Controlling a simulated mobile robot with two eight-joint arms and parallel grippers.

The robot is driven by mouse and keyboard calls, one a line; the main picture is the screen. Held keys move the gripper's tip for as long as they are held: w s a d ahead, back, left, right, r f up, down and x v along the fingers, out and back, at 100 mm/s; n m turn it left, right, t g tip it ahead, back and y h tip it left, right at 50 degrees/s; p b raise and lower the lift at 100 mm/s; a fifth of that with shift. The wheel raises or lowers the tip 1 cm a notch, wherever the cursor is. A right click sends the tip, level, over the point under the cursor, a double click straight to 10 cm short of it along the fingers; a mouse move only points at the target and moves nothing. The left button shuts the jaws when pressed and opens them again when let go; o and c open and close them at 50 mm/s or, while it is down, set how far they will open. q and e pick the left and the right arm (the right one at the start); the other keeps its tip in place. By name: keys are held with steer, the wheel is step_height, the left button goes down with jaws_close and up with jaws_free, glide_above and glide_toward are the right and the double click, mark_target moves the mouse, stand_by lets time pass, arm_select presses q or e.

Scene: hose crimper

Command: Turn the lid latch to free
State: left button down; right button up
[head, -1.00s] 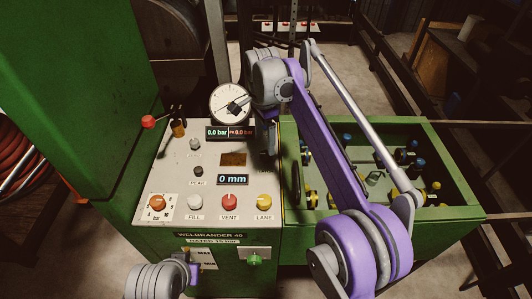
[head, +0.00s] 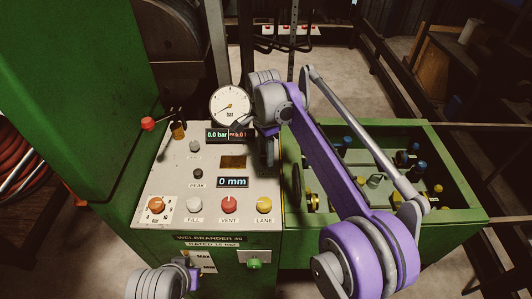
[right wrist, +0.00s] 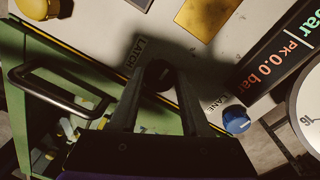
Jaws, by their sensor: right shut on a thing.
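The lid latch (right wrist: 158,76) is a dark knob beside the LATCH label on the pale panel in the right wrist view. My right gripper (right wrist: 160,72) is shut on it, with its dark fingers on either side, and they hide much of the latch. In the head view my right wrist covers this spot at the panel's right edge. A black loop handle (right wrist: 60,88) stands beside the latch over the green box; it also shows in the head view (head: 297,186). Part of my left arm shows at the bottom left, but its jaws cannot be made out.
The green box (head: 455,213) at right holds several fittings. A blue cap (right wrist: 236,121) by the LANE label is close to my right gripper.

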jaws_close()
steer(key=shift+n, duration=0.3)
steer(key=n+p, duration=0.1)
steer(key=n, duration=0.1)
steer(key=shift+r+n, duration=0.1)
steer(key=shift+n, duration=0.3)
steer(key=n+p, duration=0.1)
steer(key=n, duration=0.3)
steer(key=shift+n, duration=0.3)
steer(key=n+p, duration=0.1)
steer(key=n, duration=0.4)
steer(key=shift+s+t, duration=0.1)
steer(key=shift+t, duration=0.2)
steer(key=shift+n+p, duration=0.3)
steer(key=shift+n, duration=2.1)
